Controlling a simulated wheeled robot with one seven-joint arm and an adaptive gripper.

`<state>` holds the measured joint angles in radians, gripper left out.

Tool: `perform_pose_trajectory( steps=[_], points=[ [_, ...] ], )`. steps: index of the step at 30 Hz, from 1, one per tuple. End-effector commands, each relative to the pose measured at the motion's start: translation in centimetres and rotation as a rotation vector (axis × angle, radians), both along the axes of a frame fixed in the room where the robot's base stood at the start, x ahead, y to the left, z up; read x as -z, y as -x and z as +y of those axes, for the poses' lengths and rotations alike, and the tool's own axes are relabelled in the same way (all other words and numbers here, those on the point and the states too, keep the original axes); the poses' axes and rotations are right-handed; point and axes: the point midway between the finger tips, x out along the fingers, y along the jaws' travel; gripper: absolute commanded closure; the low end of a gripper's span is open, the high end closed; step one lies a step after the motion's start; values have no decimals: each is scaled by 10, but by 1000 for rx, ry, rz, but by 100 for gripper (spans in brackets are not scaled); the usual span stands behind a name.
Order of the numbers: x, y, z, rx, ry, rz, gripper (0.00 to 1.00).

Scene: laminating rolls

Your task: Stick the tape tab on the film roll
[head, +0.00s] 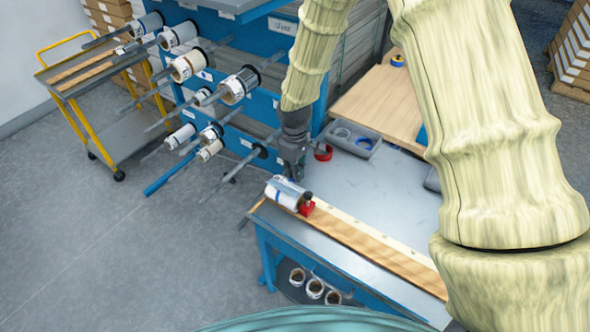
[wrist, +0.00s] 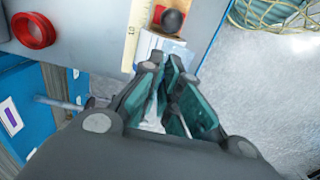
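The film roll (head: 285,193), white with a blue-grey band, lies at the near left end of the bench. My gripper (head: 293,177) points down just above it in the head view. In the wrist view my gripper (wrist: 165,66) has its teal fingers converging to nearly meeting tips. A thin tape tab between them cannot be made out. Part of the roll (wrist: 152,46) shows pale and blue beyond the tips, mostly hidden by the fingers. I cannot tell whether the fingers touch it.
A red block with a black knob (head: 307,206) sits right beside the roll; its knob (wrist: 172,20) shows in the wrist view. A red tape ring (head: 323,152) and grey tray (head: 353,139) lie behind. A rack of rolls (head: 232,88) stands left. The grey bench top (head: 385,195) is largely clear.

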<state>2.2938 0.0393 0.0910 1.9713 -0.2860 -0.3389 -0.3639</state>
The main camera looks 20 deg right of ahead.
Motion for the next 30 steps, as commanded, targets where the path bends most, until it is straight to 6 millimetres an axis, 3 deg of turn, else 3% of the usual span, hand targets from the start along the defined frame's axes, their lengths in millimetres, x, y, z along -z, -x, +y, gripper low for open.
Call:
perform_pose_trajectory(
  steps=[30],
  points=[
    [40,1,-2,3,0,0,100]
  ],
)
